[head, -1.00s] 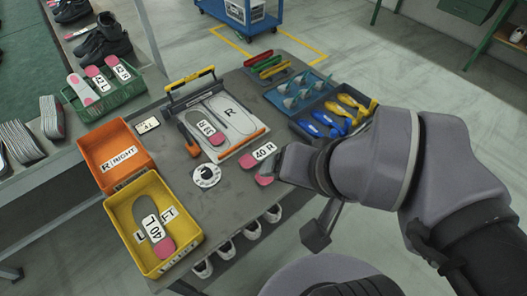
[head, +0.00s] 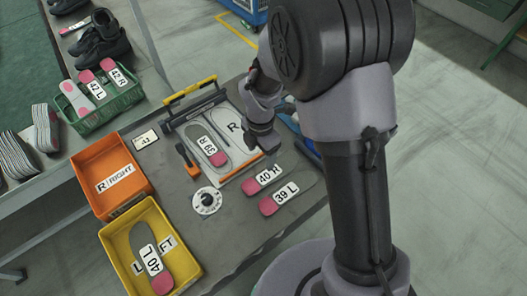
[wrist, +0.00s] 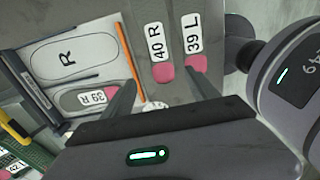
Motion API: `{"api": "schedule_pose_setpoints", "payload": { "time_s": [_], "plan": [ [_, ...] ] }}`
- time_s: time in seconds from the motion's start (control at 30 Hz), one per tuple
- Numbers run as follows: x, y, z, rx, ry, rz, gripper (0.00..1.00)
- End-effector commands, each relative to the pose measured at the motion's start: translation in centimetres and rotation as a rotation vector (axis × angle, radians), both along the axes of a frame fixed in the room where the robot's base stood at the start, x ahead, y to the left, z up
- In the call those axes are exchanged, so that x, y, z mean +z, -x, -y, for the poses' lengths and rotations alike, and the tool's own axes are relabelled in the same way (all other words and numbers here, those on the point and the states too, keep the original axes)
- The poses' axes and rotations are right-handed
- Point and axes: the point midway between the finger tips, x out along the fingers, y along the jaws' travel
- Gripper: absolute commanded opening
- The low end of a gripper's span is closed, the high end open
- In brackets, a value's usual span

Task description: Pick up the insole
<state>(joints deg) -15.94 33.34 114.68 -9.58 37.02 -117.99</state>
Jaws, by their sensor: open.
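Insole 40 R (head: 268,177), grey with a pink heel, lies on the grey bench beside the similar insole 39 L (head: 287,198). Insole 39 R (head: 207,143) lies on the white fixture board. Insole 40 L (head: 151,259) is in the yellow LEFT bin (head: 192,243). My gripper (head: 262,143) is over the board's right edge in the head view, partly hidden by my arm. In the wrist view my gripper (wrist: 160,76) is open and empty, with insole 40 R (wrist: 158,45) showing between its fingers and 39 L (wrist: 193,38) beside it.
The orange RIGHT bin (head: 136,197) stands behind the yellow one. A green crate (head: 125,107) holds insoles 42 L and 42 R. An orange-and-black tool (head: 188,163) and a round dial (head: 206,201) lie on the bench. My arm hides most of the blue trays.

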Motion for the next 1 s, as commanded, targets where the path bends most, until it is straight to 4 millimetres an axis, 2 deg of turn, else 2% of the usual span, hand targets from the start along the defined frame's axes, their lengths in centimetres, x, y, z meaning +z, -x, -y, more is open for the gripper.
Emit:
{"api": "schedule_pose_setpoints", "payload": {
  "time_s": [0.03, 0.1, 0.2, 0.3, 0.53, 0.73, 0.93, 1.0],
  "plan": [
    [-2.3, 0.1, 0.1, -0.001, 0.001, -0.005, 0.69],
    [-4.6, 0.1, 0.1, -0.002, 0.001, -0.004, 0.69],
    [-7.4, 0.1, 0.1, -0.005, 0.001, -0.004, 0.69],
    [-9.2, 0.1, 0.1, -0.005, 0.001, -0.003, 0.69],
    [-11.3, -0.3, 0.3, -0.007, 0.0, -0.001, 0.69],
    [-15.2, -0.7, 0.7, -0.007, -0.001, -0.003, 0.69],
    [-15.0, -0.8, 0.7, -0.008, 0.0, -0.001, 0.69],
    [-15.0, -0.7, 0.7, -0.008, 0.0, -0.001, 0.55]
  ]
}}
